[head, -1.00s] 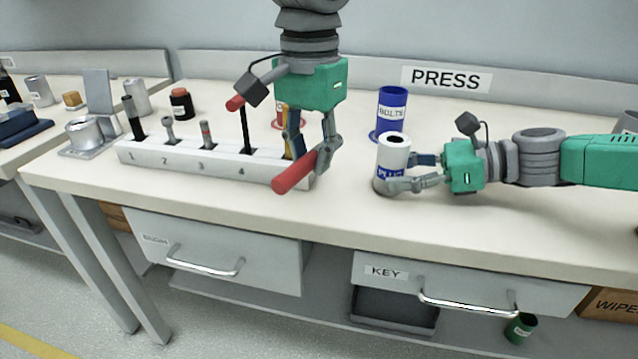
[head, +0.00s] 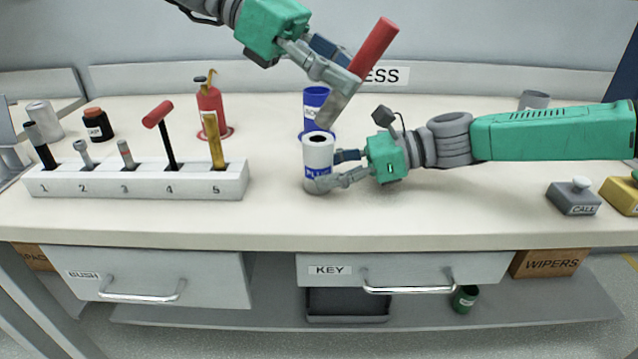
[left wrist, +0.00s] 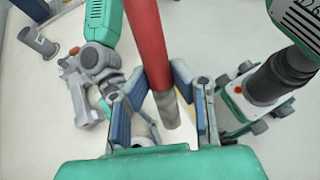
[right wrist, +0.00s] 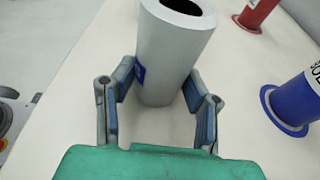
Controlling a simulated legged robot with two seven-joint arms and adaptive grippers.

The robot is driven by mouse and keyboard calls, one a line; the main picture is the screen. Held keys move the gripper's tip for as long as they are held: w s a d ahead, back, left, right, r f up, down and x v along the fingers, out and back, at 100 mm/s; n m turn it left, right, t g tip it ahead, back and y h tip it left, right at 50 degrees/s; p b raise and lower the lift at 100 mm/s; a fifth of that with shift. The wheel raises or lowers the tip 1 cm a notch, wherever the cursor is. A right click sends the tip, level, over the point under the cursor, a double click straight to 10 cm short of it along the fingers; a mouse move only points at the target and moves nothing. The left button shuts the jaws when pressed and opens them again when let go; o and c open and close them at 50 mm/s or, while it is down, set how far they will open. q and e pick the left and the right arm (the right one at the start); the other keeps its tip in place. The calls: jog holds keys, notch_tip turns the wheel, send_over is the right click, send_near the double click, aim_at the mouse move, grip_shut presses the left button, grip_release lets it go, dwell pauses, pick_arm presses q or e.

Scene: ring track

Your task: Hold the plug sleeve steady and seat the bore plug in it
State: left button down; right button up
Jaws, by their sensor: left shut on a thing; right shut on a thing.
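The bore plug, a red rod (head: 378,42) with a grey end (head: 335,108), is held tilted in my left gripper (head: 350,78). Its grey end points down and left, above and slightly right of the sleeve's mouth, apart from it in the head view. The left wrist view shows the plug (left wrist: 150,45) between both fingers. The plug sleeve (head: 318,152), a white upright cylinder with a dark bore and a blue label, stands on the bench. My right gripper (head: 332,170) is shut around its lower part from the right. The right wrist view also shows the sleeve (right wrist: 172,60) between the fingers.
A blue bolts container (head: 315,98) stands just behind the sleeve. A white numbered rack (head: 140,184) with several tools is at left, with a red bottle (head: 211,110) behind it. A grey call box (head: 574,198) sits at right. The bench front is clear.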

pick_arm(q)
jog(key=w+a+r+n+t+h, duration=0.4)
jog(key=w+n+t+h, duration=0.2)
jog(key=w+n+t, duration=0.4)
notch_tip(320, 180, down, 9)
jog(key=s+m+t, duration=0.1)
jog(key=shift+s+d+f+m, duration=0.15)
jog(key=shift+d+m, duration=0.1)
jog(key=shift+m, duration=0.05)
jog(key=shift+f, duration=0.15)
jog(key=c, duration=1.4)
grip_release()
